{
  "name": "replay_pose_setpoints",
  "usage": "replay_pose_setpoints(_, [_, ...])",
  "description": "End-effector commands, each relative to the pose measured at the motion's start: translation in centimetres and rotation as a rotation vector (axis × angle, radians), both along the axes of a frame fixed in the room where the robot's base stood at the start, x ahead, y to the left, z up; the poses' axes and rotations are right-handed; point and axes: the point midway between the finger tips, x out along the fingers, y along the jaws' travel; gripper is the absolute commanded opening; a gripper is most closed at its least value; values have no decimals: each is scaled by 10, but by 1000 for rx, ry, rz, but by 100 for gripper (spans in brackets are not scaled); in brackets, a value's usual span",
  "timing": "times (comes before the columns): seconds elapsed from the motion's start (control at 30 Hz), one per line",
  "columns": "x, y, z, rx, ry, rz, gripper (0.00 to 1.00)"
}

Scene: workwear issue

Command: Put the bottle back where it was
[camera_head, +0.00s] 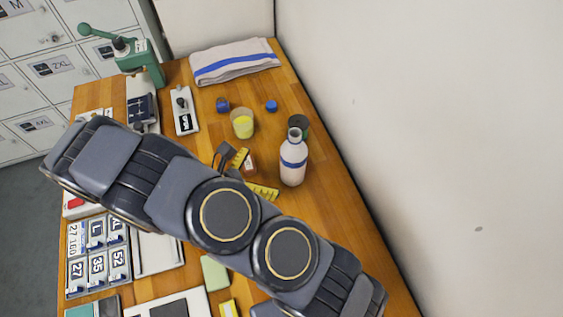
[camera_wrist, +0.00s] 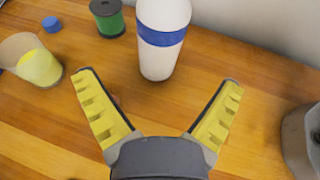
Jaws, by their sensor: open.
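The bottle (camera_head: 292,168) is white with a blue band and stands upright on the wooden table, right of my gripper (camera_head: 251,175) in the head view. In the wrist view the bottle (camera_wrist: 162,55) stands just ahead of my gripper (camera_wrist: 159,85), roughly centred between the two yellow fingertips; its top is cut off. The fingers are spread wide with only bare wood between them. They do not appear to touch the bottle. My arm hides part of the table in the head view.
A cup with yellow contents (camera_head: 242,125) and a dark green spool (camera_wrist: 108,18) stand near the bottle. Small blue objects (camera_head: 272,105) and a folded striped towel (camera_head: 235,62) lie farther back. A wall (camera_head: 420,130) borders the table's right side. A greyish object (camera_wrist: 301,140) is at the wrist view's right edge.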

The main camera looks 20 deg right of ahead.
Motion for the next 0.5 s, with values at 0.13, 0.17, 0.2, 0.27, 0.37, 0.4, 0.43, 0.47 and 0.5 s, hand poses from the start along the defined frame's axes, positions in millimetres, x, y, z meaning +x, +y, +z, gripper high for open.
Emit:
replay_pose_setpoints(0.13, [-5,18,7,0,1,0,95])
replay_pose_setpoints(0.17, [-6,20,8,0,1,0,95])
replay_pose_setpoints(0.2, [-6,22,9,0,2,1,95])
replay_pose_setpoints(0.27, [-7,24,10,-1,2,0,95])
replay_pose_setpoints(0.37, [-8,24,12,2,0,-8,95])
replay_pose_setpoints(0.4, [-8,22,14,8,-6,-22,95])
replay_pose_setpoints(0.43, [-8,20,18,15,-15,-38,95])
replay_pose_setpoints(0.47, [-8,18,22,26,-26,-60,95])
replay_pose_setpoints(0.5, [-10,13,30,44,-45,-101,95])
